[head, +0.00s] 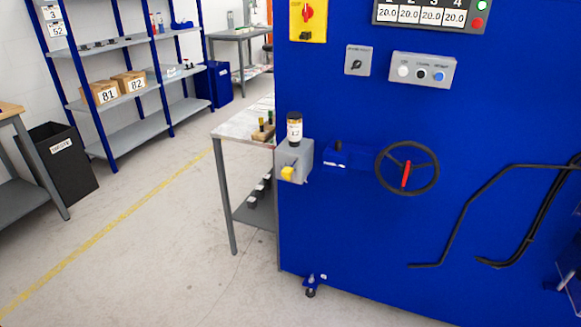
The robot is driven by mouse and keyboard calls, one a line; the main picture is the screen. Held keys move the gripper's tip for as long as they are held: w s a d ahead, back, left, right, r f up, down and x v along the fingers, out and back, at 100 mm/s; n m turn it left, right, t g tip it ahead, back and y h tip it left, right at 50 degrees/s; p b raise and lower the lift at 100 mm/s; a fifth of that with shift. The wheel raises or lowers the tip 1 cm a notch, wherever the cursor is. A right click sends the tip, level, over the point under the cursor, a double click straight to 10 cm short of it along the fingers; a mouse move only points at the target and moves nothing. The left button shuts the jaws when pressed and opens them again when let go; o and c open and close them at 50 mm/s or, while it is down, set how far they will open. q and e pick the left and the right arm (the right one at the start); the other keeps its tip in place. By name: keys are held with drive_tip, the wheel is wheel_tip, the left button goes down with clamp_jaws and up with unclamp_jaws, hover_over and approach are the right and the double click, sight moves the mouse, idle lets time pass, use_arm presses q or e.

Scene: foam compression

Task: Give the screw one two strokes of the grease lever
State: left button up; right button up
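A grey lubricator box (295,158) is fixed at the left edge of the large blue machine (480,120). A dark-capped bottle (294,130) with a white label stands on top of it. A yellow-ended lever (287,173) sticks out at the lower front of the box; it looks like the grease lever. No screw can be made out by its marking. Neither of my grippers is in this view, and nothing is seen touching the lever.
A black handwheel (407,168) with a red grip and a grey button box (423,70) are on the machine's face. Black bent rods (447,224) run at right. A small table (243,127) stands behind the machine's left edge.

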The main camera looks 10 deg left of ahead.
use_arm(q)
clamp_jaws()
idle(1.2)
